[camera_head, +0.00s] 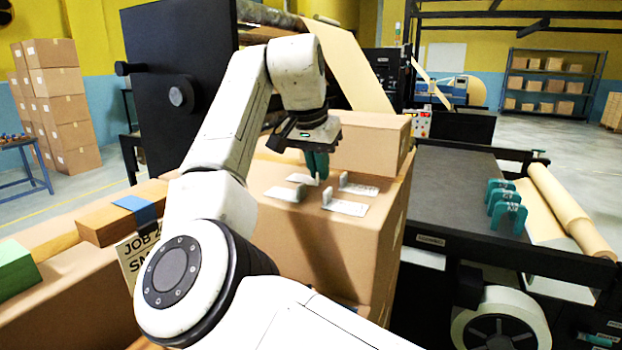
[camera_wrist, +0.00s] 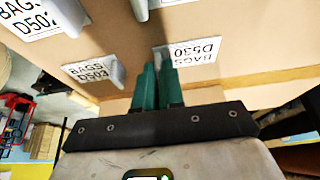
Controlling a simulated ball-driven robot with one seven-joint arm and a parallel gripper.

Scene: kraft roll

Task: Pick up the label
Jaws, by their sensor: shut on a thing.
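My gripper (camera_head: 317,168) is over the top of a cardboard box, its green fingers pointing down. It is shut on the upright grey tab of a white label printed "BAGS D530" (camera_wrist: 200,54); the fingers (camera_wrist: 158,85) hide part of the tab in the wrist view. In the head view this label (camera_head: 300,179) lies at or very near the box top; I cannot tell whether it is clear of it. Other tabbed labels lie nearby: one at front left (camera_head: 280,194), one at front right (camera_head: 347,208) and one at right (camera_head: 361,189). A "BAGS D503" label (camera_wrist: 88,71) shows in the wrist view.
The cardboard box (camera_head: 285,235) has a raised carton (camera_head: 375,135) behind the labels. A black machine panel (camera_head: 180,60) stands behind at left. A dark table (camera_head: 455,190) with green upright pieces (camera_head: 507,205) is at right.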

